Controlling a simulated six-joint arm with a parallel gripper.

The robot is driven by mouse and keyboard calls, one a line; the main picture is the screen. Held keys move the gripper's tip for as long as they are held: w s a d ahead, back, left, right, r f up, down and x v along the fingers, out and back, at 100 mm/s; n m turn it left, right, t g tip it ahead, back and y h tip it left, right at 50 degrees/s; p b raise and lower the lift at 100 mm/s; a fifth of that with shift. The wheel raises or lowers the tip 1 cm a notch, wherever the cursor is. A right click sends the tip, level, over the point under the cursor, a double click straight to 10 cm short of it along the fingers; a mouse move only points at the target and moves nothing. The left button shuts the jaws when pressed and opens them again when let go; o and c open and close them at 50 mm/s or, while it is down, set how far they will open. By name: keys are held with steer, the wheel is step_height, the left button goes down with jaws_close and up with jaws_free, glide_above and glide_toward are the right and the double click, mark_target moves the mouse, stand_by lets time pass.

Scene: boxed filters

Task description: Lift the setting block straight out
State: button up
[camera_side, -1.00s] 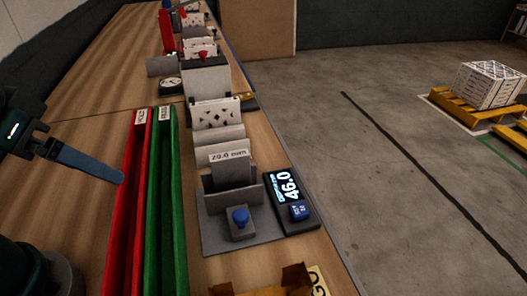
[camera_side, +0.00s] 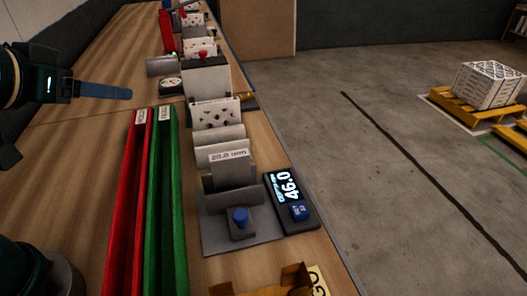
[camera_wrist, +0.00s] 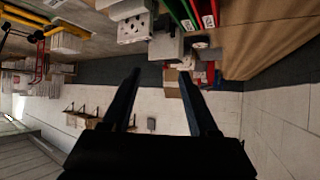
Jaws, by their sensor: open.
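The setting block (camera_side: 229,172) is a grey block with a white "20.0 mm" label. It stands upright in a grey fixture (camera_side: 226,202) near the front of the bench in the side view. My gripper (camera_side: 130,94) is up at the left, well away from the block, its fingers pointing right and nearly level. In the wrist view my gripper (camera_wrist: 160,74) is open, with nothing between its two dark fingers. I cannot make out the block in the wrist view.
A red trough (camera_side: 127,210) and a green trough (camera_side: 165,210) lie between my arm and the fixture. A blue knob (camera_side: 239,215) is in front. White perforated pieces (camera_side: 216,112) stand behind.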

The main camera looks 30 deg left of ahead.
steer(key=w+d+r+m+t+h, duration=0.1)
steer(key=w+r+m+t, duration=0.15)
steer(key=w, duration=0.25)
steer(key=m+g+h, duration=0.2)
steer(key=m+h, duration=0.4)
steer(key=h, duration=0.2)
glide_above(226, 155)
steer(key=a, duration=0.5)
step_height(226, 155, down, 4)
steer(key=d+f+m+g, duration=0.1)
steer(key=f, duration=0.1)
steer(key=s+d+f+m+g, duration=0.1)
steer(key=f+g, duration=0.1)
steer(key=f, duration=0.1)
steer(key=s+f+m+g, duration=0.1)
steer(key=f+g, duration=0.1)
steer(key=f, duration=0.1)
steer(key=shift+d+f+h, duration=0.15)
steer(key=shift+d+h, duration=0.15)
steer(key=shift+d, duration=0.1)
steer(key=shift+d+f, duration=0.2)
steer(key=shift+f, duration=0.3)
steer(key=shift+x, duration=2.25)
jaws_close()
